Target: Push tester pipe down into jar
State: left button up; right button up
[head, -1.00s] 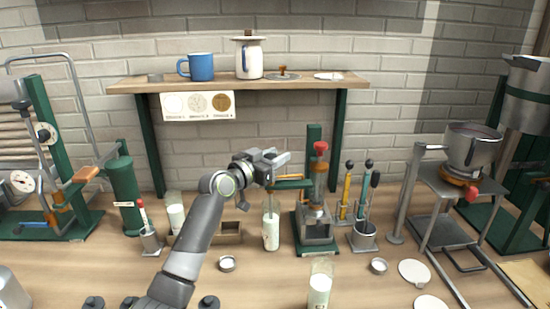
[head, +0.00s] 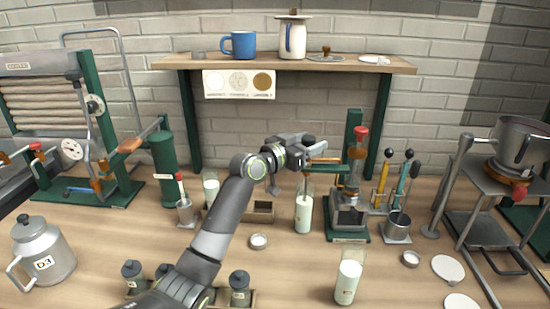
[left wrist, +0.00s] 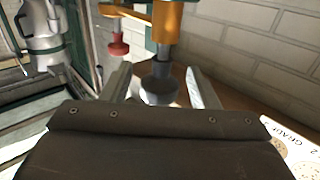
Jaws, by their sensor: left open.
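A clear jar (head: 303,215) with milky liquid stands on the bench, mid-picture in the head view. A thin pipe (head: 305,184) seems to rise from its mouth; its upper end is hidden by my left gripper. My left gripper (head: 318,148) is open above the jar, beside the stand with a green post (head: 352,135) and a red knob (head: 361,132). In the left wrist view, a dark round knob (left wrist: 160,82) shows between the spread fingers, below an orange part (left wrist: 166,22). I cannot tell whether the fingers touch it. My right gripper is out of view.
A second milky jar (head: 348,278) stands at the front and another (head: 211,190) to the left. A wooden shelf (head: 285,65) spans the wall behind. A holder with coloured handles (head: 397,229) stands right of the stand. A metal can (head: 42,250) is front left.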

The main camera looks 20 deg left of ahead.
pick_arm(q)
jog(key=b+v, duration=0.2)
jog(key=v, duration=1.3)
jog(key=shift+s+a, duration=0.15)
jog(key=shift+s, duration=0.15)
